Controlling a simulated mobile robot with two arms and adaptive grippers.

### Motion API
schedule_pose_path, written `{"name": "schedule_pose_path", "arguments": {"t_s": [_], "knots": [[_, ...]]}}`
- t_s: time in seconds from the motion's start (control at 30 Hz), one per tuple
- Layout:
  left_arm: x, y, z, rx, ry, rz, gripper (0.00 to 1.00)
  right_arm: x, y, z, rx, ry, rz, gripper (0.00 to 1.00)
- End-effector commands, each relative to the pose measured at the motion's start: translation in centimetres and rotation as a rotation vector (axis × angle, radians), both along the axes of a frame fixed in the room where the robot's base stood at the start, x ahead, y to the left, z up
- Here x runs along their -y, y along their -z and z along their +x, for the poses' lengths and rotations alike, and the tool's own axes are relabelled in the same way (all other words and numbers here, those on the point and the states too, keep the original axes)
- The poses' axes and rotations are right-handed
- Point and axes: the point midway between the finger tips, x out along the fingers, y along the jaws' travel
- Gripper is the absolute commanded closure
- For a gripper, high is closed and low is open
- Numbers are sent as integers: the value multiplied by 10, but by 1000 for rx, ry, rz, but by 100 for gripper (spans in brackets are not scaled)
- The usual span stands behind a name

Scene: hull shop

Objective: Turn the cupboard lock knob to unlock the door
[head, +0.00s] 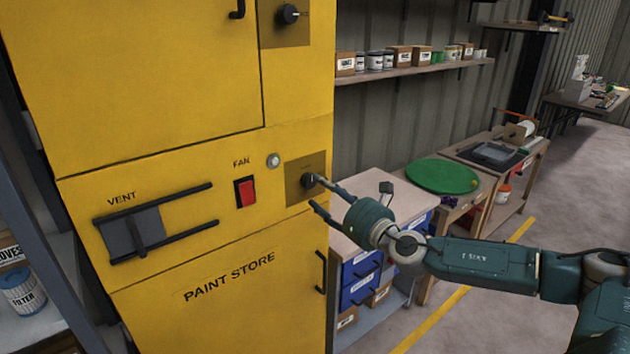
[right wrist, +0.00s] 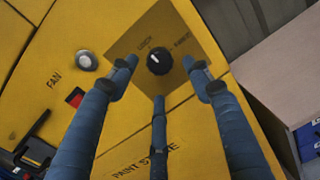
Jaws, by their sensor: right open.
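The yellow paint store cupboard (head: 150,150) fills the left of the head view. A black round lock knob (head: 308,180) sits on a brownish square plate (head: 296,192) at its right edge. In the right wrist view the knob (right wrist: 159,61) shows a white pointer mark, with small lettering on the plate above it. My right gripper (head: 322,193) comes in from the right, its fingers pointing at the knob. In the right wrist view its fingers (right wrist: 160,75) are spread around the knob, open and empty. Whether they touch it I cannot tell. My left gripper is not in view.
A second black knob (head: 288,14) sits higher on the cupboard. A red fan switch (head: 245,192), a round button (head: 273,161) and a vent slider (head: 134,231) are left of the lock plate. A bench with blue drawers (head: 360,278) stands close on the right.

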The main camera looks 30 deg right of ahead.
Motion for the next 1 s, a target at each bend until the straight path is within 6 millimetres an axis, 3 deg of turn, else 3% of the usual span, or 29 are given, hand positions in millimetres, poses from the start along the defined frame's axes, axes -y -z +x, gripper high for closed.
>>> {"name": "schedule_pose_path", "arguments": {"t_s": [0.1, 0.3, 0.63, 0.87, 1.0], "knots": [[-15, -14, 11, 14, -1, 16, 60, -3, -6, 20, 3, -2, 4, 50], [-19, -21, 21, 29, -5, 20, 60, -2, -2, 38, 1, -1, 1, 50], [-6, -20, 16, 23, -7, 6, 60, -2, 0, 42, -2, -2, -1, 50], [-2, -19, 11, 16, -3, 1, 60, -2, 0, 41, -2, -1, -1, 94], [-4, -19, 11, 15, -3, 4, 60, -2, 1, 41, -3, -2, 1, 95]]}}
